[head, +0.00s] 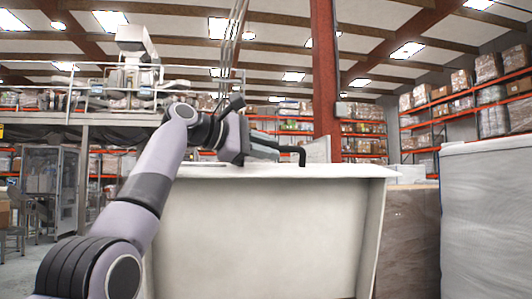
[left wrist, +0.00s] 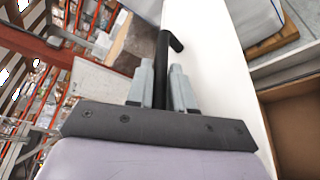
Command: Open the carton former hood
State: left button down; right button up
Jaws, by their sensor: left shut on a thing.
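The carton former hood (head: 262,232) appears as a broad off-white panel with side lips and a flat top edge, filling the middle of the head view. Its white surface also shows in the left wrist view (left wrist: 215,65). A black bent bar handle (head: 300,155) stands at its top edge. My left gripper (head: 272,147) is at this edge, shut on the handle. In the left wrist view the handle (left wrist: 163,50) runs between the two grey fingers (left wrist: 161,88) and its bent end sticks out beyond them. My right gripper is not in view.
A tall wrapped pale block (head: 488,220) stands close on the right, with a brown wrapped load (head: 408,240) beside the hood. A red column (head: 325,70) rises behind. A railed mezzanine (head: 60,115) is at the back left. Floor (head: 30,265) shows at lower left.

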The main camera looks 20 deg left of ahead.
pick_arm(q)
jog(key=shift+w+a+r, duration=0.1)
jog(key=shift+w, duration=0.05)
dwell(0.4)
jog(key=c, duration=1.1)
grip_release()
jog(key=shift+a, duration=0.1)
